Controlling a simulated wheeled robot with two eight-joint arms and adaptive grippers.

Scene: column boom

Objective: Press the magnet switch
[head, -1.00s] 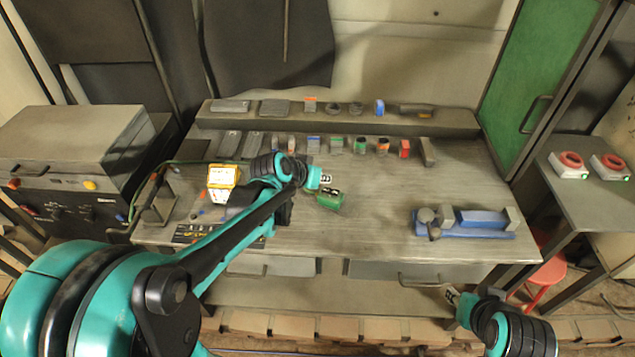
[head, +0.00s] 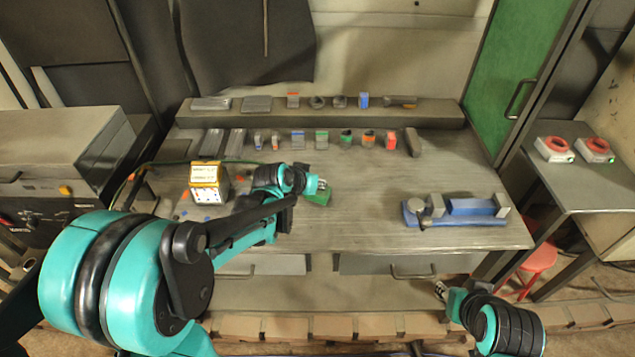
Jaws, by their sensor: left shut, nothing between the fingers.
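My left gripper (head: 321,185) is over the middle of the workbench (head: 380,215), with its fingers shut and nothing between them. A green block (head: 320,198) lies on the bench right below and beside the fingertips; the gripper partly covers it. I cannot tell if they touch. No part is clearly marked as the magnet switch, and a small switch on the green block cannot be made out. My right gripper (head: 444,291) is low in front of the bench's front edge, away from the objects; its fingers are too small to read.
A yellow-and-white box (head: 208,184) stands left of the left forearm. A blue vise-like fixture (head: 465,211) lies at the bench's right. Several small blocks line the back, below a raised shelf (head: 330,118). Two red-knobbed boxes (head: 555,149) sit on the right side table.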

